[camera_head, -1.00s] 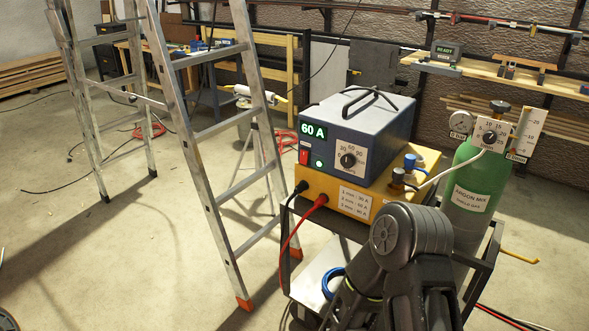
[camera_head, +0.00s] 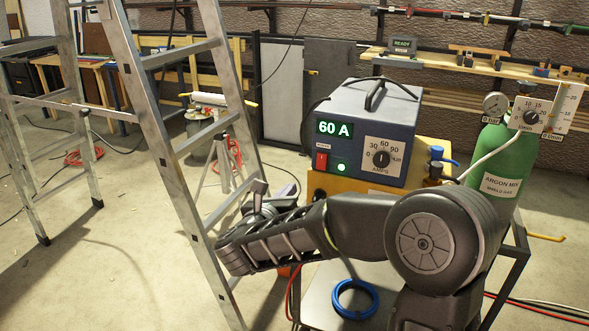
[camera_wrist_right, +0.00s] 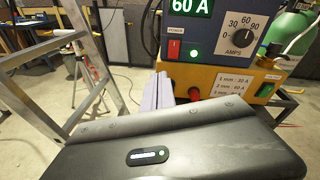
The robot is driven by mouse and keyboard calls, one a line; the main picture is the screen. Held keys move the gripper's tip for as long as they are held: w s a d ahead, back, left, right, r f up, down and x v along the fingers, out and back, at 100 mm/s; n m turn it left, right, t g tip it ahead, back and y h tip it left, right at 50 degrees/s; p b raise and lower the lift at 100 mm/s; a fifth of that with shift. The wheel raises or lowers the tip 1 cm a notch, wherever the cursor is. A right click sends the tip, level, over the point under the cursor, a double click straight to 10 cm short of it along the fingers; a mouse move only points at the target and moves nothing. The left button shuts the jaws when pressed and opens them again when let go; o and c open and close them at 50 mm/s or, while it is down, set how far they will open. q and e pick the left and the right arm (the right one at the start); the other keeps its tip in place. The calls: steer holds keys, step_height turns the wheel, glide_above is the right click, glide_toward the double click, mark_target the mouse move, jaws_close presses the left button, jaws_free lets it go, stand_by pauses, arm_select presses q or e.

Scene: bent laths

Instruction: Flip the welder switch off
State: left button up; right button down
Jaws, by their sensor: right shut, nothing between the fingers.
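The welder (camera_head: 370,125) is a blue-grey box with a lit "60 A" display (camera_head: 334,128) and a lit green lamp (camera_head: 341,167). Its red power switch (camera_head: 321,161) is on the front, left of the amps dial (camera_head: 381,159). In the right wrist view the switch (camera_wrist_right: 174,50) sits under the word POWER; its tilt is too small to tell. My right gripper (camera_wrist_right: 158,88) is shut and empty, its pale fingers below and slightly left of the switch, apart from it in the picture. In the head view my right arm largely hides the gripper. My left gripper is not in view.
An aluminium ladder (camera_head: 166,150) stands close left of my right arm. The welder sits on a yellow unit (camera_head: 432,152) on a cart (camera_head: 520,250). A green argon bottle (camera_head: 497,165) with gauges stands to the right. A blue hose coil (camera_head: 354,298) lies below.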

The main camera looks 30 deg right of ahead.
mark_target(321, 167)
steer(key=m, duration=0.1)
steer(key=s+d+m, duration=0.1)
steer(key=m, duration=0.2)
steer(key=shift+s+d+r+g+h, duration=0.15)
steer(key=shift+s+r+g+h, duration=0.1)
steer(key=shift+g+h, duration=0.15)
steer(key=p+x, duration=0.1)
steer(key=x, duration=1.3)
steer(key=shift+p, duration=0.4)
